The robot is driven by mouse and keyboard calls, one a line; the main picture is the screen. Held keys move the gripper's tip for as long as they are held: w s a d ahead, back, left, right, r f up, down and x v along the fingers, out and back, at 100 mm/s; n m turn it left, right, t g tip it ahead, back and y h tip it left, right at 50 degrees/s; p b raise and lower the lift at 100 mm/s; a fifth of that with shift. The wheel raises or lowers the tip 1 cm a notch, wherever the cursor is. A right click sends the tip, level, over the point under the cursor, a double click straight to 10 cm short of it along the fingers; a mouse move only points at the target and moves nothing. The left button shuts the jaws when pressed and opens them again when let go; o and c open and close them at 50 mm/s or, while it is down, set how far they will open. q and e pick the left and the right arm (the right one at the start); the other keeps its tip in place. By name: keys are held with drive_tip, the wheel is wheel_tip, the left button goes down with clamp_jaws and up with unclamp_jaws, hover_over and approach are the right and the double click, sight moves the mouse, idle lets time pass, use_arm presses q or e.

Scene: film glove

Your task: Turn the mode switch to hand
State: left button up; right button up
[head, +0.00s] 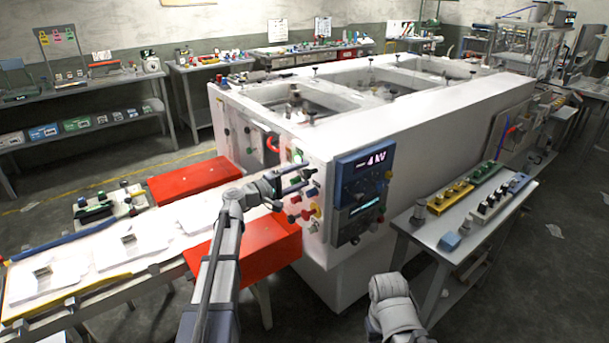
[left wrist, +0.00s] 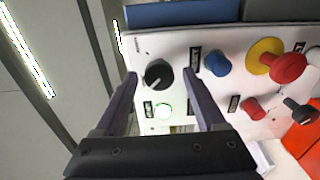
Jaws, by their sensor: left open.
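In the left wrist view, a round black knob (left wrist: 158,75) with a pale pointer mark sits on the white control panel (left wrist: 225,42). I take it for the mode switch; its label is too small to read. My left gripper (left wrist: 160,84) is open, with one finger on each side of the knob; I cannot tell whether they touch it. The pointer mark slants toward the lower left. In the head view, my left gripper (head: 290,183) is at the machine's control panel (head: 323,172) and hides the knob. My right gripper is out of view; only part of that arm shows.
Beside the knob are a lit green-white button (left wrist: 163,110), a blue button (left wrist: 217,63), a red button on yellow (left wrist: 288,67) and a black-handled control (left wrist: 298,110). Red covers (head: 195,180) flank the conveyor. A side table (head: 425,235) stands right.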

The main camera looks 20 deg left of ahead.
use_arm(q)
drive_tip(key=v, duration=0.6)
drive_tip(key=shift+s, duration=0.2)
drive_tip(key=shift+a, duration=0.1)
drive_tip(key=s+d+f+m+g+y, duration=0.1)
drive_tip(key=s+d+f+m+g, duration=0.3)
drive_tip(key=d, duration=0.4)
drive_tip(key=s+d+f+m+g+y, duration=0.1)
drive_tip(key=s+d+f+m+g, duration=0.15)
drive_tip(key=s+d+f, duration=0.4)
drive_tip(key=s+d+f+m+g+y, duration=0.1)
drive_tip(key=s+d+f+m+g, duration=0.2)
drive_tip(key=s+d+f+g, duration=0.35)
drive_tip(key=s+f+m+y, duration=0.2)
drive_tip(key=s+y, duration=0.2)
drive_tip(key=s, duration=0.2)
drive_tip(key=s+f+m+g+y, duration=0.1)
drive_tip(key=s+f+m+y, duration=0.1)
drive_tip(key=s+y, duration=0.3)
drive_tip(key=s+m, duration=0.1)
drive_tip(key=s, duration=0.1)
drive_tip(key=shift+s+d+f+g, duration=0.3)
drive_tip(key=shift+f, duration=0.1)
drive_tip(key=shift+a, duration=0.1)
